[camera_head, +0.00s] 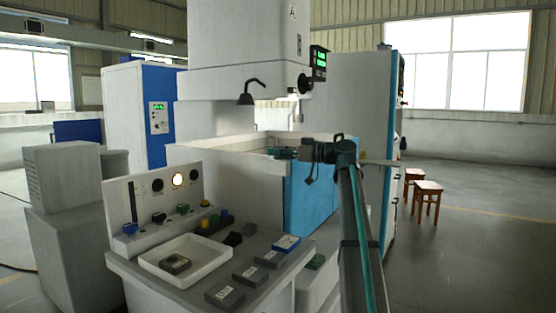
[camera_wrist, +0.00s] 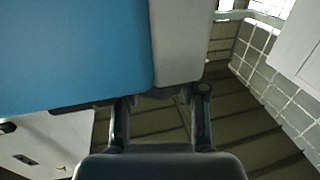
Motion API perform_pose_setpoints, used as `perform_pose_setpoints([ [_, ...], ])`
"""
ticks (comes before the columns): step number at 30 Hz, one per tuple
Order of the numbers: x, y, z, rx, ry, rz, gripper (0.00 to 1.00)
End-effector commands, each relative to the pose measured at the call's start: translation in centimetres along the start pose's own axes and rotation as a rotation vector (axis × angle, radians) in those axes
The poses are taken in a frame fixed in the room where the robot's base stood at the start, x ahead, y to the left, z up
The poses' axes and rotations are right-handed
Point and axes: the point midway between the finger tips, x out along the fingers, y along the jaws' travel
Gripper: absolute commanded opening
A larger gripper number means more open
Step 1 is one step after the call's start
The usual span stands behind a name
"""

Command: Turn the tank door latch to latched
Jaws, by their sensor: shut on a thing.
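The tank door (camera_head: 312,200) is a blue panel on the front of the white machine tank; its blue face also fills the upper left of the wrist view (camera_wrist: 75,50). My gripper (camera_head: 276,153) is at the top edge of the tank, coming in from the right. In the wrist view my gripper (camera_wrist: 160,98) has its two fingers against the lower edge of the panel and pale strip. It is shut on the dark tank door latch, mostly hidden between and behind the fingers. I cannot tell the latch's angle.
A control console (camera_head: 180,265) with a white tray (camera_head: 215,250), buttons and loose dark blocks stands at front left. The white machine head (camera_head: 240,45) hangs above the tank. Wooden stools (camera_head: 428,188) stand on open floor at right. A wire grid (camera_wrist: 258,70) shows in the wrist view.

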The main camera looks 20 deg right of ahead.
Motion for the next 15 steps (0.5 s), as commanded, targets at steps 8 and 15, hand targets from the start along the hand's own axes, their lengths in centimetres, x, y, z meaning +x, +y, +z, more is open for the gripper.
perform_pose_setpoints([
  [8, 0.07, 0.28, -0.06, 0.002, 0.001, -0.157, 0.07],
  [15, 0.05, 0.1, -0.07, 0.002, 0.001, -0.217, 0.07],
])
